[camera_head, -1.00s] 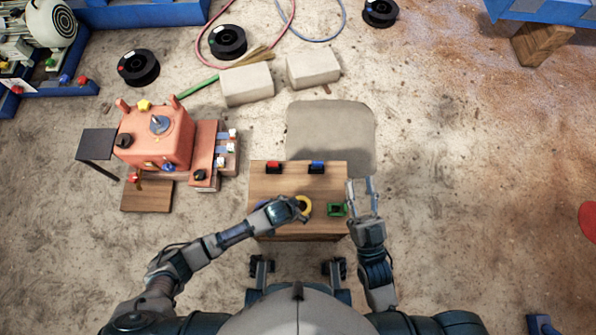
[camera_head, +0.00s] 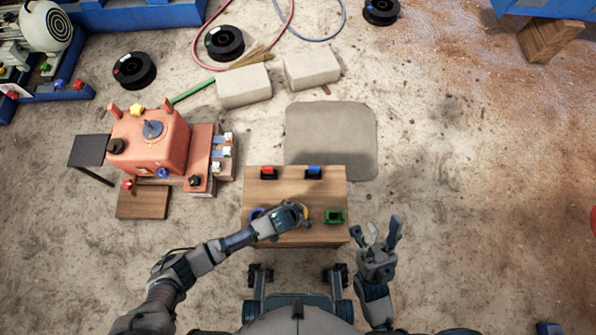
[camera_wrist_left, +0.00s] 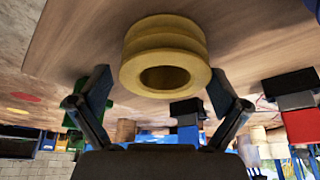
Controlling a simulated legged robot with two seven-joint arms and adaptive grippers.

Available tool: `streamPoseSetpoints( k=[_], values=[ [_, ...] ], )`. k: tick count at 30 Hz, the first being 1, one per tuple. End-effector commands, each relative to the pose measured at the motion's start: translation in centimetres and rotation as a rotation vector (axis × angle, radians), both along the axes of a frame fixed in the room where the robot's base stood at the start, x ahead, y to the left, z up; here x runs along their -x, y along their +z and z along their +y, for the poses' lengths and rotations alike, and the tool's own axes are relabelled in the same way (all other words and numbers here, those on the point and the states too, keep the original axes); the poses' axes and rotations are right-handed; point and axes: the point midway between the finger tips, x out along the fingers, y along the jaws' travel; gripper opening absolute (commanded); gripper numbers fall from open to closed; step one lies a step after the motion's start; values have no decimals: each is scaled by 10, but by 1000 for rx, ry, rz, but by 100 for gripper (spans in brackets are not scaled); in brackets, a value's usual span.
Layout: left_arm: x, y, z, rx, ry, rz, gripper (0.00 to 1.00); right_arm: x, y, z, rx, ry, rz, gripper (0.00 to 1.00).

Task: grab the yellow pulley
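The yellow pulley (camera_wrist_left: 165,45) is a grooved ring with a round hole. In the head view my left gripper (camera_head: 296,213) is over the table and covers most of the pulley; only a yellow edge (camera_head: 306,211) shows. My right gripper (camera_head: 384,232) is open and empty, off the table's right edge.
On the table are a green part (camera_head: 335,217), a blue ring (camera_head: 256,213), a red-and-black piece (camera_head: 268,172) and a blue-and-black piece (camera_head: 314,171). The orange crusher (camera_head: 150,142) stands to the left. Floor right of the table is clear.

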Motion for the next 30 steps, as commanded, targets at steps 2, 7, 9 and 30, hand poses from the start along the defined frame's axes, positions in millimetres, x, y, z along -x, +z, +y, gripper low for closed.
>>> streamPoseSetpoints(
  k=[2,7,9,30],
  values=[
    [0,0,2,1,1,1,75,0,0,3,3,0,1,40],
    [1,-1,4,6,1,2,32,-3,-1,4,3,1,4,40],
    [1,-1,4,4,1,2,15,-3,-1,4,4,2,5,40],
    [-2,26,2,5,1,-5,10,-31,-5,12,79,9,202,40]
  ],
)
